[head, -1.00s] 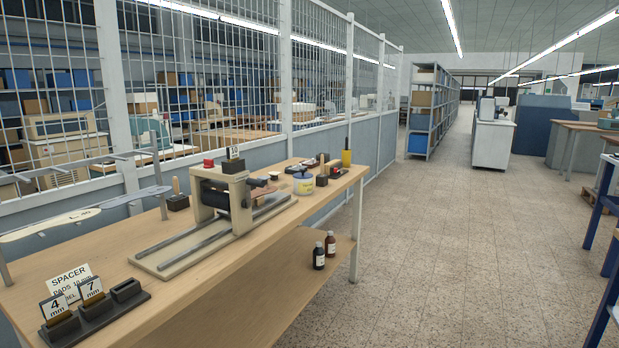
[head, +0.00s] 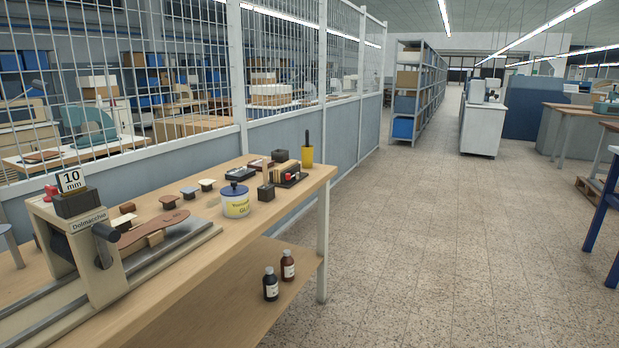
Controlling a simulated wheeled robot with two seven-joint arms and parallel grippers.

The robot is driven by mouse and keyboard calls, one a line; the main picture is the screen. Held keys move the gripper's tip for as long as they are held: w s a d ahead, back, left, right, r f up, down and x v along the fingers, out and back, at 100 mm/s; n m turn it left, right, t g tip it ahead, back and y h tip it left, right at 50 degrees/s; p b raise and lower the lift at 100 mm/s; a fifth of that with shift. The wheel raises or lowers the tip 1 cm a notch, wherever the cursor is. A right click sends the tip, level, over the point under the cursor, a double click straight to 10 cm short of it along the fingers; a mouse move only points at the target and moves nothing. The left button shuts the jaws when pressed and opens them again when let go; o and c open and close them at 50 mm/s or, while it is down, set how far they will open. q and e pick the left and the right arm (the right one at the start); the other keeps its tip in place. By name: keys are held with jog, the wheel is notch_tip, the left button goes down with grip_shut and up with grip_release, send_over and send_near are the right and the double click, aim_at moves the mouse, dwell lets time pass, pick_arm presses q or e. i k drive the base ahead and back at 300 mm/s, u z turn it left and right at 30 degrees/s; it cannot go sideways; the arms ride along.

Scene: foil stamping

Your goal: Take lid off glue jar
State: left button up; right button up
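The glue jar (head: 237,206) stands upright on the wooden workbench in the head view, right of the stamping press. It is a pale jar with a yellow label. Its dark blue lid (head: 234,189) with a knob sits on top of the jar. Neither of my grippers shows in the head view.
The stamping press (head: 85,240) with a 10 mm block fills the bench's near left. Two brown bottles (head: 271,285) stand on the lower shelf (head: 240,288). The floor right of the bench (head: 325,237) is clear.

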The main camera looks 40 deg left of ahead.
aim_at(235, 190)
jog(key=u, duration=0.3)
jog(key=i, duration=1.65)
jog(key=u, duration=1)
